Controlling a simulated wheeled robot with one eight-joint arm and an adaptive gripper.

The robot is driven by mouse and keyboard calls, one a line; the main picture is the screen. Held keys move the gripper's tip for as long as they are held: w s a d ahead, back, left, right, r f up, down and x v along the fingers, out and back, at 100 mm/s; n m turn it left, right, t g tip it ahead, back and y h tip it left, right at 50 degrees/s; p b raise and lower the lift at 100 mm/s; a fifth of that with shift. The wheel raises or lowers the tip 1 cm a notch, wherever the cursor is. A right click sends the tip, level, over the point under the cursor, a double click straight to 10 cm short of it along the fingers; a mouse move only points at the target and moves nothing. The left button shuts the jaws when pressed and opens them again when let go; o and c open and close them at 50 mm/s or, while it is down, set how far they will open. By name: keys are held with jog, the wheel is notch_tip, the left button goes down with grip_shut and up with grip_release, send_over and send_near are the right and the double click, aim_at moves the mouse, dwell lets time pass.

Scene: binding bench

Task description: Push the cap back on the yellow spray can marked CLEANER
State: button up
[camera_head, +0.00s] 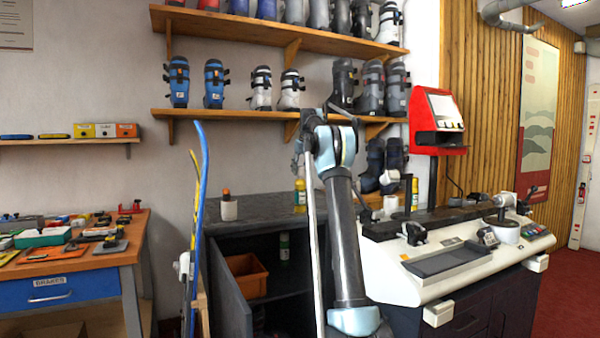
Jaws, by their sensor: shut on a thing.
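A yellow can (300,197) stands upright on the dark worktop, left of my arm. I cannot pick out a loose cap. A small white piece (389,178) shows in front of the boots near the second container; I cannot tell what it is. My arm rises through the middle of the view and bends at the top. My gripper cannot be made out behind it.
A white bottle (228,207) with a dark and orange top stands left on the worktop (262,223). A large machine (440,265) fills the right. A blue ski (202,180) stands upright at left. The cupboard below is open, with an orange bin (247,277).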

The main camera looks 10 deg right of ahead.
jog(key=shift+f, duration=1.05)
dwell(1.3)
jog(key=o, duration=0.8)
jog(key=o, duration=0.5)
jog(key=shift+c, duration=0.2)
jog(key=shift+r, duration=0.1)
jog(key=shift+r, duration=3.4)
